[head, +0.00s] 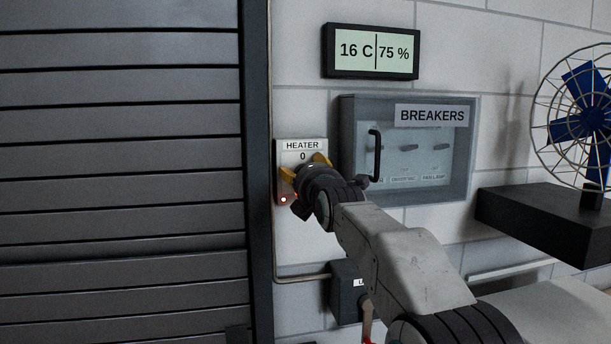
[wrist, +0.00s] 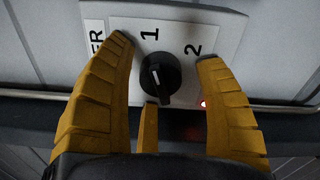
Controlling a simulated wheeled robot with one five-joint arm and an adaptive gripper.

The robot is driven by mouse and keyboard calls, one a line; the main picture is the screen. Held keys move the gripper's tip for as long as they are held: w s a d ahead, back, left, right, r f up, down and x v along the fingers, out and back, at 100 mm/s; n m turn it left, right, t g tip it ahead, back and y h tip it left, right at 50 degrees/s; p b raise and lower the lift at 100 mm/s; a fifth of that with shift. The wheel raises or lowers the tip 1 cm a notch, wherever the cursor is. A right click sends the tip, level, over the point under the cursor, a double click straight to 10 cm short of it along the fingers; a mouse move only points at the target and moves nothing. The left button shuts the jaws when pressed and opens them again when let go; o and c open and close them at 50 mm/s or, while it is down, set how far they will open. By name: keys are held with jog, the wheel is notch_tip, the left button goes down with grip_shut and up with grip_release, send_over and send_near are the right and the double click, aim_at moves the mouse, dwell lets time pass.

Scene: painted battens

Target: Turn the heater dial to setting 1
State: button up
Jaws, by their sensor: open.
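In the wrist view the black round dial (wrist: 160,78) sits between the spread yellow fingers of my gripper (wrist: 164,52), with a gap on both sides. A third finger is below the dial. The numbers 1 (wrist: 149,34) and 2 (wrist: 192,47) show above and right of the dial. A pale mark shows on the dial, but its setting is unclear.
A red lamp (head: 284,199) glows on the panel's lower part. A BREAKERS box (head: 463,150) with a black handle (head: 374,155) is close right of my gripper. A display (head: 373,51) reads 16 C, 75 %. A fan (head: 583,112) stands on a dark shelf (head: 545,223). A slatted shutter (head: 120,170) is at left.

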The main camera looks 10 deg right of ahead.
jog(key=s, duration=1.2)
dwell(0.5)
jog(key=s+f+m+g, duration=0.3)
jog(key=f+m+g, duration=0.1)
jog(key=f+m, duration=0.5)
jog(key=s+f+m+g, duration=0.45)
jog(key=f+m, duration=0.25)
jog(key=f, duration=0.5)
jog(key=s+f+m+g, duration=0.3)
jog(key=s+f, duration=0.3)
jog(key=s, duration=0.6)
jog(key=s+f+m+g, duration=0.3)
jog(key=s+f, duration=0.4)
jog(key=s, duration=0.6)
jog(key=shift+f, duration=0.15)
